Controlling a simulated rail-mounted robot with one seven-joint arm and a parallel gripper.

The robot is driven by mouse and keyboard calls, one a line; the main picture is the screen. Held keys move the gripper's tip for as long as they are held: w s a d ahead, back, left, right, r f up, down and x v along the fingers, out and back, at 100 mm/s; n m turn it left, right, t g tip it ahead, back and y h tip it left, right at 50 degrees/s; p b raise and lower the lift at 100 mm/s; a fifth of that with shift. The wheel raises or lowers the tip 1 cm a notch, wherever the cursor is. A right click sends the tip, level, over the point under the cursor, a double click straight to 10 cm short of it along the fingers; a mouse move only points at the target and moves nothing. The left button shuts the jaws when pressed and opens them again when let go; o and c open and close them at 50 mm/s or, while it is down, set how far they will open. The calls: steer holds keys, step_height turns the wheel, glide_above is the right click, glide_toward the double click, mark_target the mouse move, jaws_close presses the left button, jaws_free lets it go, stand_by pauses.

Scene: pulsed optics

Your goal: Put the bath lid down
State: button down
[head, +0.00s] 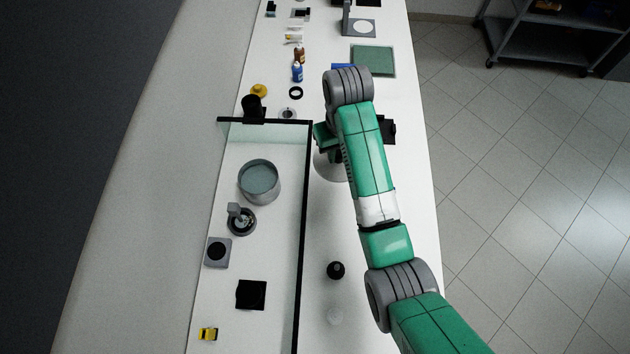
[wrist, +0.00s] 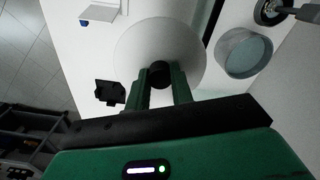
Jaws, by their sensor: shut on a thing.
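The bath lid is a pale round disc with a black knob. In the wrist view the lid (wrist: 132,48) lies under my gripper (wrist: 160,82), whose two green fingers are shut on the knob. In the head view the lid (head: 328,171) shows only in part, since my arm covers the rest and hides most of my gripper (head: 334,148). The bath (head: 259,182) is an open grey round vessel inside the black-edged screen, left of the lid. It also shows in the wrist view (wrist: 243,53). I cannot tell whether the lid touches the table.
The black-edged clear screen (head: 303,225) stands between lid and bath. A small black block (head: 388,130) is right of my gripper. A dark round piece (head: 336,270) stands nearer on the table (head: 412,190). Bottles (head: 297,72) and a green plate (head: 373,60) are farther back.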

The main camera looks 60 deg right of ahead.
mark_target(334, 192)
step_height(334, 192, down, 18)
steer(key=b, duration=0.3)
steer(key=shift+f, duration=0.15)
steer(key=c, duration=1.2)
jaws_free()
step_height(334, 192, up, 12)
steer(key=p, duration=0.2)
steer(key=shift+r, duration=0.2)
steer(key=shift+w, duration=0.1)
